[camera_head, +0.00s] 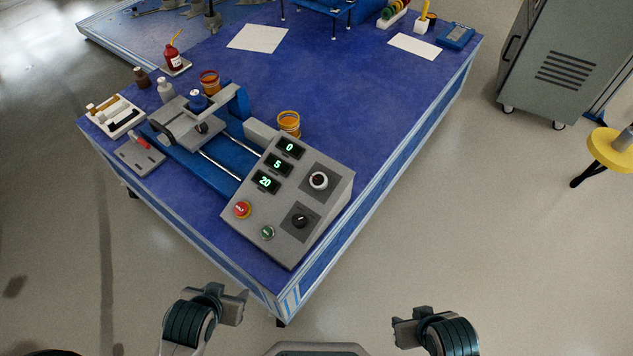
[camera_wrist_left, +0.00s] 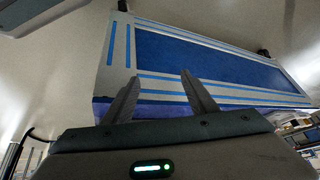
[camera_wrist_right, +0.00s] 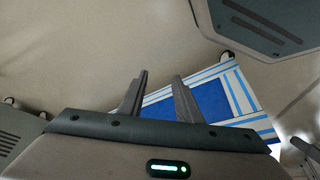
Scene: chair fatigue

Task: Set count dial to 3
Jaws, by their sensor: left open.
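The grey control box (camera_head: 325,230) sits on the blue table near its front corner. Its green displays read 0 (camera_head: 289,148), 5 (camera_head: 277,164) and 20 (camera_head: 265,182) from top to bottom. I cannot tell from labels which one is the count dial. My left gripper (camera_head: 240,304) is open and empty, in front of the table edge. My right gripper (camera_head: 399,326) is open and empty, off the table to the right. Neither gripper touches the box.
A red button (camera_head: 242,209) and green button (camera_head: 267,232) are on the box. A rig with rails (camera_head: 220,160) stands left of it. Orange tape rolls (camera_head: 289,122), a red bottle (camera_head: 173,58) and a tray (camera_head: 115,117) are behind.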

